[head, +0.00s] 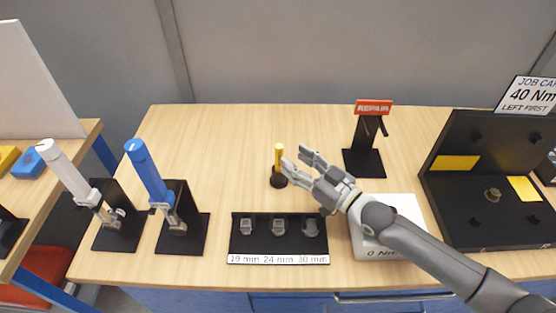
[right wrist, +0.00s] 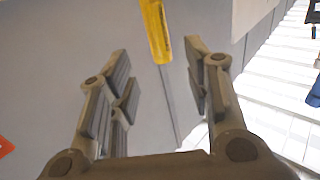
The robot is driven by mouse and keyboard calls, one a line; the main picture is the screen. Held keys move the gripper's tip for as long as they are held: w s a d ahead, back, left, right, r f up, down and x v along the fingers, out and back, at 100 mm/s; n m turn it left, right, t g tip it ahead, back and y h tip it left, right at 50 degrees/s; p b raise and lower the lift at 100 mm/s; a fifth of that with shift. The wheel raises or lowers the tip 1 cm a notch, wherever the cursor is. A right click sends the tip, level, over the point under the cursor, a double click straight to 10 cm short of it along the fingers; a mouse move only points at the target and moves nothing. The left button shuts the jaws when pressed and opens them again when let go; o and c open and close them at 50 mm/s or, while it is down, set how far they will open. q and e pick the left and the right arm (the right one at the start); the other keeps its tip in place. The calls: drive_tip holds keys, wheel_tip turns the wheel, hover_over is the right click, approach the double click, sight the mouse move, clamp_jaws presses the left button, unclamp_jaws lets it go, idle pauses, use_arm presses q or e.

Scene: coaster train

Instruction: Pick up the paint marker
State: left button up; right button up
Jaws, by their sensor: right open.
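The paint marker (head: 279,157) is a slim yellow stick standing upright in a small round black holder (head: 278,181) on the wooden table. My right gripper (head: 294,157) is open and just to the right of the marker in the head view, its fingers pointing toward it. In the right wrist view the yellow marker (right wrist: 157,30) shows ahead of the open fingertips (right wrist: 158,58), roughly midway between them, with nothing held. I cannot tell whether a finger touches it. My left gripper is not in view.
A black socket tray (head: 240,247) lies in front of the marker. A white box (head: 405,208) is under my right forearm. A black stand with a red sign (head: 374,107) is behind right. Two tools, white (head: 62,165) and blue (head: 146,168), stand left. Table behind the marker is clear.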

sight(282, 150)
drive_tip(key=p+x, duration=0.1)
drive_tip(key=x, duration=0.2)
drive_tip(key=p+x, duration=0.1)
drive_tip(key=x, duration=0.2)
drive_tip(key=shift+r, duration=0.2)
drive_tip(key=shift+w+a, duration=0.25)
drive_tip(key=shift+a, duration=0.05)
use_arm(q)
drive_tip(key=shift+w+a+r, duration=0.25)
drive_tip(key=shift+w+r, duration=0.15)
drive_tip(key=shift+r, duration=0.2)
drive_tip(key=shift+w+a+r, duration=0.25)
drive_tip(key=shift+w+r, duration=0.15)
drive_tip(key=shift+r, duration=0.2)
use_arm(e)
drive_tip(key=shift+c, duration=0.5)
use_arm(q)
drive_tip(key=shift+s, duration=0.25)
use_arm(e)
clamp_jaws()
